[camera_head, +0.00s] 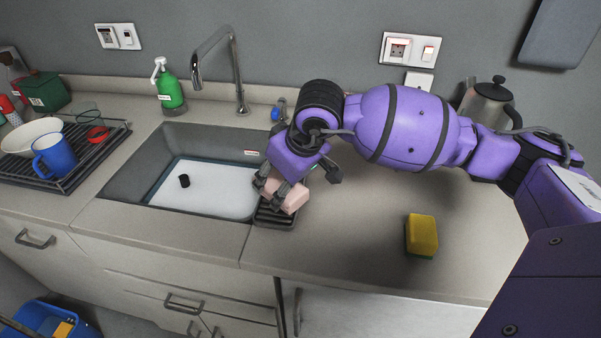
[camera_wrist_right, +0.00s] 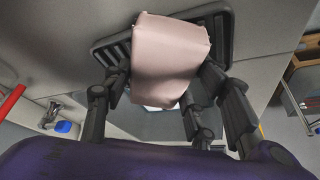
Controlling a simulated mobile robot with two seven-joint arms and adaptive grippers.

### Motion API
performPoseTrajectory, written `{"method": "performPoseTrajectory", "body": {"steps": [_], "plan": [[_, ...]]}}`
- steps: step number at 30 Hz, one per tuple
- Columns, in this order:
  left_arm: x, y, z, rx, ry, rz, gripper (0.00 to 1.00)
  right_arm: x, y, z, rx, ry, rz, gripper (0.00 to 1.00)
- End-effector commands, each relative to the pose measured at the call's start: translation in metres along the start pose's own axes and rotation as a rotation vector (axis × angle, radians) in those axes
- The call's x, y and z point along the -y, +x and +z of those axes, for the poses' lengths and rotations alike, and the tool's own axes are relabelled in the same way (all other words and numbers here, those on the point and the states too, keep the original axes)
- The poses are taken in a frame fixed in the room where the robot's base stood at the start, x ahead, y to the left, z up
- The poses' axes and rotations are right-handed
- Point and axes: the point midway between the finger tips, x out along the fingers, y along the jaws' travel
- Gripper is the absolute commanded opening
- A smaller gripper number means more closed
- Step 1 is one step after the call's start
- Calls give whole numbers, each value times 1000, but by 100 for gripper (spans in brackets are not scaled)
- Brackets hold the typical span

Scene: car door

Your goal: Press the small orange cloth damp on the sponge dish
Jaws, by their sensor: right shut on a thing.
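My right gripper (camera_head: 272,188) is shut on a folded pale pink cloth (camera_head: 293,197), which looks pink rather than orange. The cloth is right over the dark ribbed sponge dish (camera_head: 275,222) at the sink's right edge. In the right wrist view, the cloth (camera_wrist_right: 170,58) lies across the middle of the dish (camera_wrist_right: 113,52), with the gripper fingers (camera_wrist_right: 165,95) on either side of it. I cannot tell whether the cloth touches the ribs. My left gripper is not in view.
The sink (camera_head: 125,187) with pale water lies left of the dish, under a tall faucet (camera_head: 236,70). A yellow-green sponge (camera_head: 422,234) lies on the counter at right. A green soap bottle (camera_head: 169,92), a dish rack (camera_head: 85,160) and a kettle (camera_head: 487,103) stand further off. The right counter front is mostly clear.

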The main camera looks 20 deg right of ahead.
Motion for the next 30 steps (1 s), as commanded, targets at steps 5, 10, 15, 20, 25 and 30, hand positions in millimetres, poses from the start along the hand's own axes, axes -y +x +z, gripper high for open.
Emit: {"method": "performPoseTrajectory", "body": {"steps": [5,10,15,20,25,30], "plan": [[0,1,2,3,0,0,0,1,4,6,16,0,-2,32],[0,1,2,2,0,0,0,0,4,6,16,0,-1,32],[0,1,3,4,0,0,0,0,4,6,17,0,-1,32],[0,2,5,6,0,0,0,1,5,5,17,0,-1,32],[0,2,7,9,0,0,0,1,5,5,17,0,-1,32],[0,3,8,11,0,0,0,1,5,4,16,0,0,32]]}}
